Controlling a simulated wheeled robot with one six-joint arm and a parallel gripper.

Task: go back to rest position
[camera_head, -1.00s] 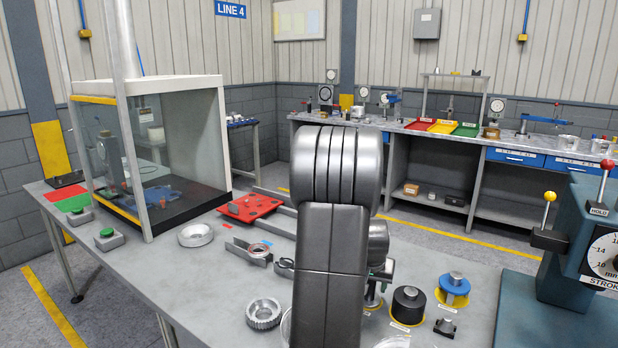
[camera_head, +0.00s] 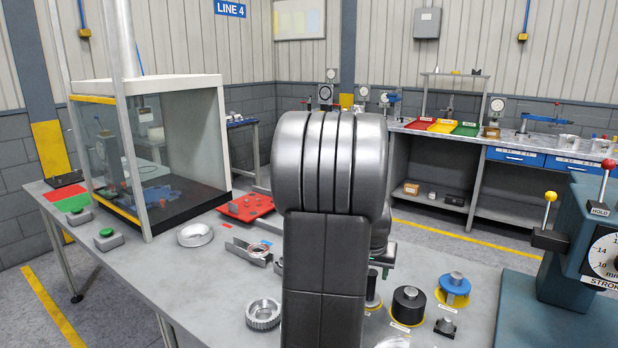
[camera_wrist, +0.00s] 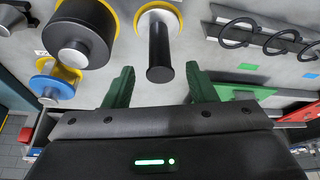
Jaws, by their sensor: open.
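My gripper (camera_wrist: 158,88) shows in the wrist view with its two green fingers apart and nothing between them. A black post on a white and yellow base (camera_wrist: 160,50) stands just beyond the fingertips, apart from them as far as I can tell. In the head view my own arm fills the middle and hides most of the gripper; only a bit of it shows right of the arm, close to the posts.
A black cylinder (camera_head: 408,305) and a blue part on a yellow ring (camera_head: 455,289) stand right of my arm. A press with levers (camera_head: 590,240) is at the right edge.

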